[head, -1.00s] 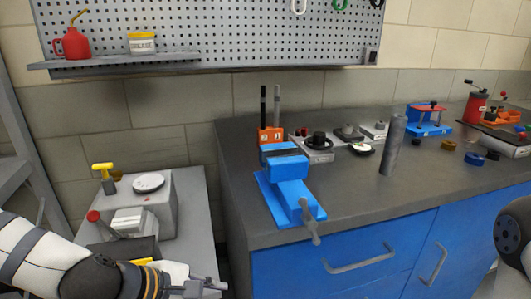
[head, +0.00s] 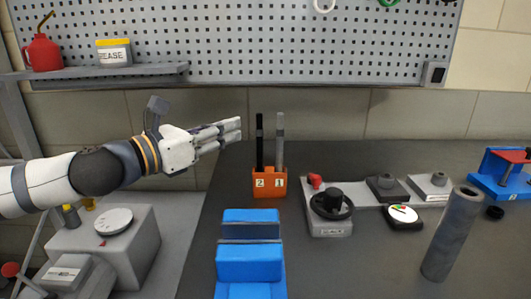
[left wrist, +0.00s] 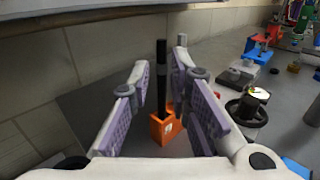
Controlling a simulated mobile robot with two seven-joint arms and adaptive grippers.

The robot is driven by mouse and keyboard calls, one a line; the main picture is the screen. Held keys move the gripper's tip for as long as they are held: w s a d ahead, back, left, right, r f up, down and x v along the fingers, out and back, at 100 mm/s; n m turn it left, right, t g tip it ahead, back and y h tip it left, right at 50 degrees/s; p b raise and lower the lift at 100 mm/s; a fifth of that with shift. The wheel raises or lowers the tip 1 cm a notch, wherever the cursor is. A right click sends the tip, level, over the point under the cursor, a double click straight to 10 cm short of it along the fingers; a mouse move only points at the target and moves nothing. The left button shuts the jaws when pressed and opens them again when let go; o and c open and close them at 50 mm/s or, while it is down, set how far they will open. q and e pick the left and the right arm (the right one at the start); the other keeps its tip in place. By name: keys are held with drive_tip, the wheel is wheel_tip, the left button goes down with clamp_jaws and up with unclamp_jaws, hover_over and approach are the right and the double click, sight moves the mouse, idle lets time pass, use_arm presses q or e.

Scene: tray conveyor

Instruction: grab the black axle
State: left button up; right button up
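The black axle (head: 259,140) stands upright in the side marked 2 of an orange holder (head: 269,184). A grey axle (head: 280,142) stands beside it in the side marked 1. My left gripper (head: 238,130) points right in the head view, with its fingertips just left of the black axle and apart from it. In the left wrist view its fingers (left wrist: 161,66) are spread open and empty. The black axle (left wrist: 161,80) shows there ahead, between the fingers; the right finger hides most of the grey axle. My right gripper is not in view.
A blue vise (head: 250,262) stands in front of the holder. A grey stand (head: 120,240) is below my left arm. The pegboard wall is behind.

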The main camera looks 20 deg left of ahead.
sight(257, 119)
use_arm(q)
drive_tip(key=x, duration=0.3)
drive_tip(key=b+x, duration=0.1)
drive_tip(key=x, duration=0.2)
drive_tip(key=b+x, duration=0.1)
drive_tip(key=x, duration=0.2)
drive_tip(key=shift+w+d+f, duration=0.15)
drive_tip(key=shift+d+f, duration=0.1)
drive_tip(key=shift+f, duration=0.1)
drive_tip(key=shift+w+r, duration=0.15)
drive_tip(key=shift+w, duration=0.05)
drive_tip(key=shift+s+r, duration=0.1)
drive_tip(key=shift+r, duration=0.05)
clamp_jaws()
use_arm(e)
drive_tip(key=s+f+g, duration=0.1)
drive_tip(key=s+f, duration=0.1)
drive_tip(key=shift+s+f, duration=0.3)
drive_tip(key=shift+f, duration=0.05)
